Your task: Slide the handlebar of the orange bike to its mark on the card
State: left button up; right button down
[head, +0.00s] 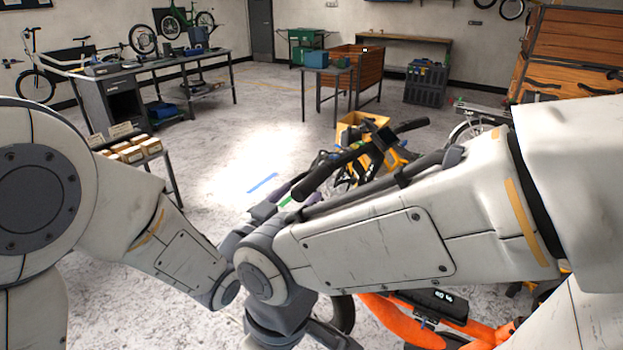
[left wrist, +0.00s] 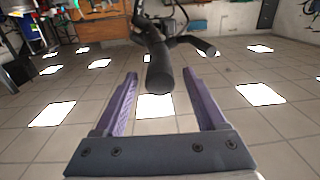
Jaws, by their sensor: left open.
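A black handlebar (head: 333,170) shows in the head view above my right forearm, with a second grip at its far end. In the left wrist view the near grip (left wrist: 160,72) points toward the camera, between the two purple fingers of my left gripper (left wrist: 160,78). The fingers are open, with a gap on each side of the grip. In the head view my left gripper (head: 284,192) is small, just left of the near grip and partly hidden. Orange bike frame parts (head: 400,322) show at the bottom right. My right gripper is out of view. I cannot make out the card or its mark.
My right forearm hides much of the bike. A yellow box (head: 362,127) stands behind the handlebar. A workbench (head: 160,66) is at the back left. The floor left of the handlebar is largely clear.

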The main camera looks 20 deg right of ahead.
aim_at(313, 182)
pick_arm(q)
jog(key=p+x, duration=0.1)
jog(key=x, duration=0.5)
jog(key=shift+w+d, duration=0.1)
jog(key=shift+d, duration=0.15)
jog(key=shift+c, duration=0.3)
grip_shut()
dwell(0.9)
